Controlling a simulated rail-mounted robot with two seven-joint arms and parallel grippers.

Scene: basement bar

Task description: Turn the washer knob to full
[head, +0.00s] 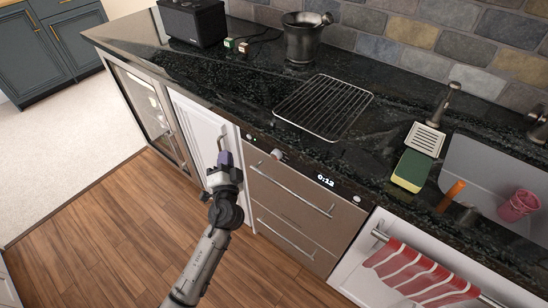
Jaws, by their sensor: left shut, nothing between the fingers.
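The washer (300,203) is a steel drawer unit under the black counter, with two bar handles. Its round knob (277,154) sits on the upper left of the front panel. A lit display (326,181) to the right of the knob reads 0:12. I cannot make out the knob's pointer or marks. My left gripper (221,140) is shut and empty. It is in front of the white cabinet door, to the left of the knob and apart from it in the picture. My right gripper is not in view.
A wire rack (323,106) lies on the black counter (235,83) above the washer. A sponge (411,170) and a sink (486,172) are to the right. A striped towel (420,272) hangs at lower right. The wooden floor (120,215) is clear at left.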

